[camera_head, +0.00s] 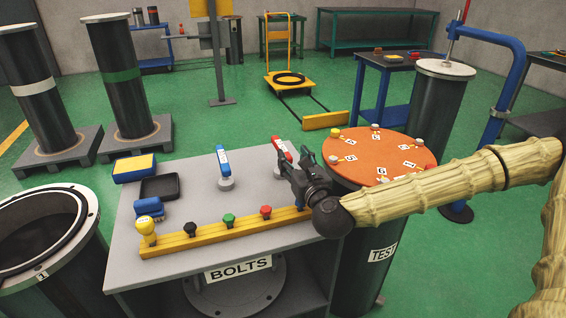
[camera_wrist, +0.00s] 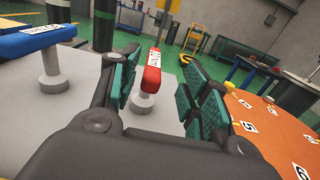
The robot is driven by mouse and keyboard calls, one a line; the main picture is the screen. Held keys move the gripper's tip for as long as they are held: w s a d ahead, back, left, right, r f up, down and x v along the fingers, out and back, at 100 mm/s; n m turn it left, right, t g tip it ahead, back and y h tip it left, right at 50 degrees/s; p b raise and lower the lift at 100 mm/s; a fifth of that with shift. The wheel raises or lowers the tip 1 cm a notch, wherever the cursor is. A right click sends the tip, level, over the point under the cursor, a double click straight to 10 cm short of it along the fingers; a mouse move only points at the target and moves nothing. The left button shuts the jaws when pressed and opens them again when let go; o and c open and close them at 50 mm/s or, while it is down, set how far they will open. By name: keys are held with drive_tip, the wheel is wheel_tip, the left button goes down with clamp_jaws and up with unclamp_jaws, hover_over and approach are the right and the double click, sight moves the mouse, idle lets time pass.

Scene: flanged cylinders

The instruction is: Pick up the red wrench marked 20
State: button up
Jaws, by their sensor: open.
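The red wrench (camera_wrist: 152,75) stands on a grey round base on the grey table, with a white label on its upper part that is too small to read. In the head view the red wrench (camera_head: 282,149) is partly hidden behind my gripper (camera_head: 296,165). In the wrist view my gripper (camera_wrist: 160,105) is open, with its green-padded fingers on either side of the wrench. The wrench appears between and beyond the fingers, and I see no contact. A blue wrench (camera_head: 223,161) stands upright to its left on a similar base.
The grey table (camera_head: 190,270) bears a yellow rack (camera_head: 190,240) with coloured knobs, a black tray (camera_head: 160,187) and a blue-yellow box (camera_head: 134,168). An orange round top (camera_head: 375,152) with numbered tags stands close on the right.

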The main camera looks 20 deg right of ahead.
sight(281, 146)
drive_tip(key=w, duration=0.4)
drive_tip(key=shift+a+f, duration=0.1)
drive_tip(key=shift+a, duration=0.15)
drive_tip(key=shift+w+a+f, duration=0.1)
drive_tip(key=shift+w+f, duration=0.1)
drive_tip(key=shift+w, duration=1.05)
drive_tip(key=shift+w+a+f, duration=0.1)
drive_tip(key=shift+w+f, duration=0.1)
drive_tip(key=shift+w, duration=1.05)
drive_tip(key=shift+c, duration=0.4)
clamp_jaws()
